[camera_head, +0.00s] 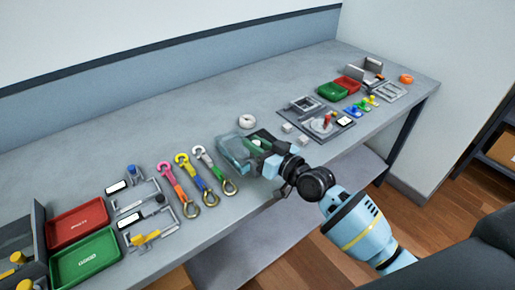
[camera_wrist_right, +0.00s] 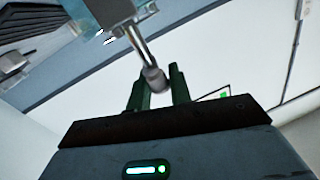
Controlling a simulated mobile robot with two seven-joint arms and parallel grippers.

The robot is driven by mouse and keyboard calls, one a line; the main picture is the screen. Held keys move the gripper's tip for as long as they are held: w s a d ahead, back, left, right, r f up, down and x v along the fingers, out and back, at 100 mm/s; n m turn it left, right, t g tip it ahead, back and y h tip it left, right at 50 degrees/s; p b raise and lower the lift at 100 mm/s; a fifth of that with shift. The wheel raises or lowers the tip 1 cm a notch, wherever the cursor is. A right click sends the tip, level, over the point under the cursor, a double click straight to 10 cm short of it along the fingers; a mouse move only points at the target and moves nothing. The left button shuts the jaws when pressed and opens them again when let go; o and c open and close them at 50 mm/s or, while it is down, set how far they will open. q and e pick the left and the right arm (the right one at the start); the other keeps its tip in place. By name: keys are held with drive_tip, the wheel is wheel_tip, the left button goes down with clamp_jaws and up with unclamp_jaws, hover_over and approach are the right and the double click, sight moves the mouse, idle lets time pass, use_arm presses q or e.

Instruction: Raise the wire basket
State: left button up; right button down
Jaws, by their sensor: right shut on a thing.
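I cannot make out a wire basket in either view. My right gripper (camera_head: 256,144) reaches in over the front edge of the grey bench, beside a translucent teal box-like shape (camera_head: 233,152). In the right wrist view, the dark green fingers of my right gripper (camera_wrist_right: 158,80) are shut around the rounded grey end of a metal rod (camera_wrist_right: 138,42). The rod hangs from a grey block (camera_wrist_right: 108,10) at the top of that view. What the block belongs to is unclear. My left gripper is not in view.
The grey bench (camera_head: 110,160) holds pink, yellow and grey straps with hooks (camera_head: 187,173) left of my arm. Red (camera_head: 78,224) and green (camera_head: 86,258) trays lie at the front left. A fixture plate (camera_head: 316,124) and small trays are at the right. The back middle is clear.

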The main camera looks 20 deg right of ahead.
drive_tip(key=shift+r, duration=0.35)
drive_tip(key=c, duration=1.5)
unclamp_jaws()
drive_tip(key=shift+o, duration=0.9)
drive_tip(key=shift+f, duration=0.1)
drive_tip(key=v, duration=0.7)
drive_tip(key=shift+s+d, duration=0.2)
drive_tip(key=shift+s, duration=0.15)
